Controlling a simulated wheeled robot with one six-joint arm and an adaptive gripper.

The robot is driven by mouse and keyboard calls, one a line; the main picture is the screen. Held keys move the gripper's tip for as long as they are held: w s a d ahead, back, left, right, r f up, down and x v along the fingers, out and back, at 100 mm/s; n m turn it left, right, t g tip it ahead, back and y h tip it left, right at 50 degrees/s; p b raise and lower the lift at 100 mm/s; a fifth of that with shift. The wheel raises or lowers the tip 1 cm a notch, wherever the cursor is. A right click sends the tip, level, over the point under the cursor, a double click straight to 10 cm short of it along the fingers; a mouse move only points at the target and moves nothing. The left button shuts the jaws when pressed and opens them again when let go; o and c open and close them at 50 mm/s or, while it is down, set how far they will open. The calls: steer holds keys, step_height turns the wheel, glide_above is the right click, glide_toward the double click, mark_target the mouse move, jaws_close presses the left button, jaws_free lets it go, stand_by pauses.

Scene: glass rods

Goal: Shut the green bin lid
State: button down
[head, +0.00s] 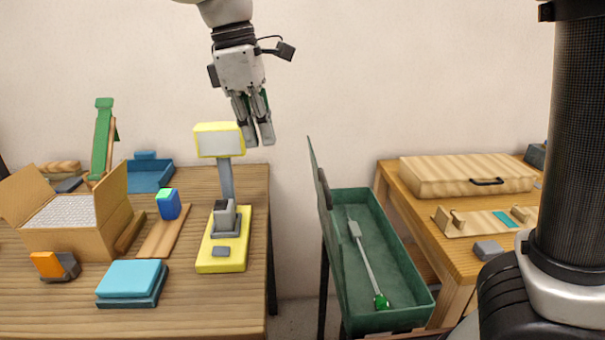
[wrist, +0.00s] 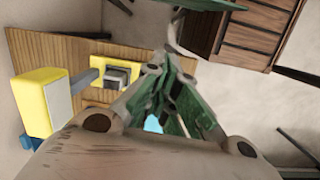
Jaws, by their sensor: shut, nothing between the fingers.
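The green bin (head: 410,312) stands open between the two tables in the head view. Its lid (head: 318,190) is raised, standing nearly upright along the bin's left side and seen almost edge-on. A grey rod with a green end (head: 381,301) lies inside the bin. My gripper (head: 258,143) is shut and empty. It hangs above and to the left of the lid, apart from it, with the fingers pointing down. In the wrist view the shut fingers (wrist: 172,90) fill the middle. A green edge at the top of that view is cut off, and I cannot tell which part it is.
A yellow stand with a sign-like head (head: 219,140) rises from the left table, close to my gripper. A cardboard box (head: 75,225) and a blue tray (head: 150,178) are farther left. A wooden case (head: 465,175) lies on the right table. The space above the bin is clear.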

steer(key=d+f+n, duration=0.1)
steer(key=d+f, duration=0.6)
steer(key=f, duration=0.1)
steer(key=shift+s+d+f, duration=0.15)
steer(key=shift+s+d, duration=0.1)
stand_by(0.4)
